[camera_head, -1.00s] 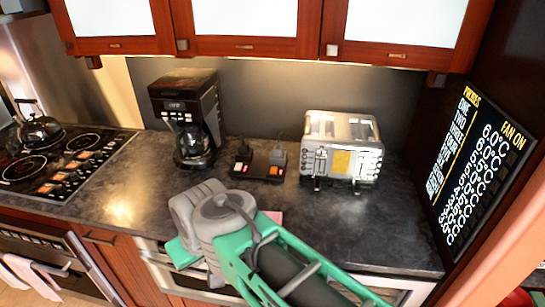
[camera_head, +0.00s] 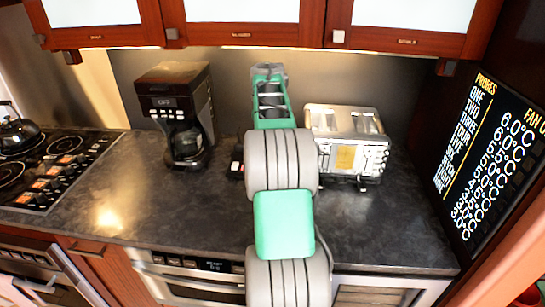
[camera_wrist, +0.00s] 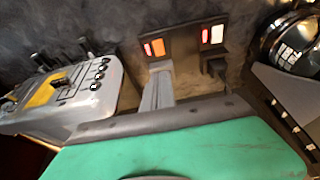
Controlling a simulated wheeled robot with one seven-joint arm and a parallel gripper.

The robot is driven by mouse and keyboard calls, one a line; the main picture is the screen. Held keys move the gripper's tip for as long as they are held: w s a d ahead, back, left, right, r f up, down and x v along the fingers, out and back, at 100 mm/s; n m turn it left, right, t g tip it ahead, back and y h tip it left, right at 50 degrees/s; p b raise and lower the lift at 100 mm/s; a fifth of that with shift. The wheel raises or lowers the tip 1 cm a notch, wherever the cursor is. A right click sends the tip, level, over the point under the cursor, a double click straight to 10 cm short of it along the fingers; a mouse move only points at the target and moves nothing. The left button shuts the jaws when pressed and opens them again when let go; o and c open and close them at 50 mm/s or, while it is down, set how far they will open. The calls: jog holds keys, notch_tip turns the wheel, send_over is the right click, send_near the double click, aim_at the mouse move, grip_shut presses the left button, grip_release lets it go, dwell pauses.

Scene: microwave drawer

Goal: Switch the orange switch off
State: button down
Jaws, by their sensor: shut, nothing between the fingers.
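The orange switch (camera_wrist: 158,47) is on a dark socket panel (camera_wrist: 181,41) in the wrist view, with a small red light beside it. A second, whitish switch (camera_wrist: 216,34) with its own red light is to its right. My gripper (camera_wrist: 160,68) is shut and empty; its pale tip is just below the orange switch in the picture. I cannot tell whether it touches the switch. In the head view my arm hides the orange switch and my gripper; only the panel's left end (camera_head: 237,166) shows.
The toaster (camera_head: 346,142) stands close on the right of the panel and the coffee maker (camera_head: 180,115) on its left. A dark plug (camera_wrist: 214,68) is below the whitish switch. Cabinets (camera_head: 242,22) hang above. The front counter (camera_head: 170,205) is clear.

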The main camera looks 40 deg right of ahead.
jog(key=p+x, duration=0.1)
jog(key=x, duration=0.3)
jog(key=p+x, duration=0.1)
jog(key=x, duration=0.3)
jog(key=p+x, duration=0.1)
jog(key=x, duration=0.3)
jog(key=shift+s+a+f+p, duration=0.1)
jog(key=shift+a+f+p, duration=0.1)
jog(key=shift+a+p, duration=0.1)
jog(key=shift+f, duration=0.6)
